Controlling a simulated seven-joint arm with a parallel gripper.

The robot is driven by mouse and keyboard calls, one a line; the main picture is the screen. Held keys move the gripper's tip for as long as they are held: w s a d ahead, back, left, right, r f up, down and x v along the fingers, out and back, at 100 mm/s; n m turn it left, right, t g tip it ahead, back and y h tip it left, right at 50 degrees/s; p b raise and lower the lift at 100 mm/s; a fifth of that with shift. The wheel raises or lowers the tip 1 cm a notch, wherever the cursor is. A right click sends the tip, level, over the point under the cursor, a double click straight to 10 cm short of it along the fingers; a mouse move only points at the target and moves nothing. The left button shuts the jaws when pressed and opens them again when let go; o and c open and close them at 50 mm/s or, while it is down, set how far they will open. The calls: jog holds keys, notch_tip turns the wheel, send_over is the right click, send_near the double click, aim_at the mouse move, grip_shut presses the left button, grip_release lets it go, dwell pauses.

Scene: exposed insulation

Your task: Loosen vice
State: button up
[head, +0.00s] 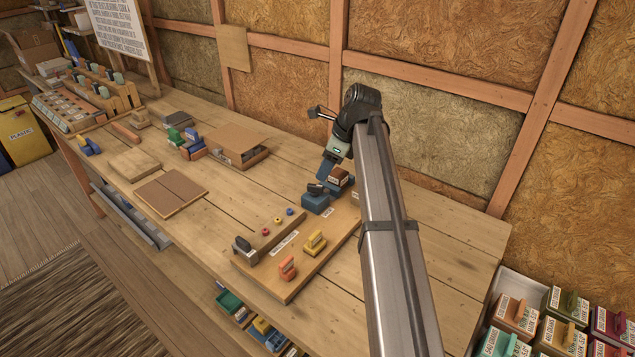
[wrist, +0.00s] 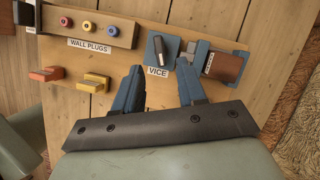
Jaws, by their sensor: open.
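The blue vice (head: 316,203) sits on a wooden board at the right part of the bench. In the wrist view the vice (wrist: 158,62) has a dark lever handle on its left block and a "VICE" label in front. A brown block (wrist: 224,66) with a label lies at the vice's right side; whether it is clamped I cannot tell. My gripper (wrist: 163,82) has two blue fingers, apart and empty, pointing at the vice from just in front of the label.
The board (head: 262,280) also bears wall plugs in a wooden strip (wrist: 85,25), and orange (head: 287,268) and yellow (head: 315,243) pieces. The insulated wall (head: 440,120) is close behind.

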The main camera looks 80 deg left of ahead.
aim_at(316, 185)
jog(key=shift+x, duration=3.15)
grip_shut()
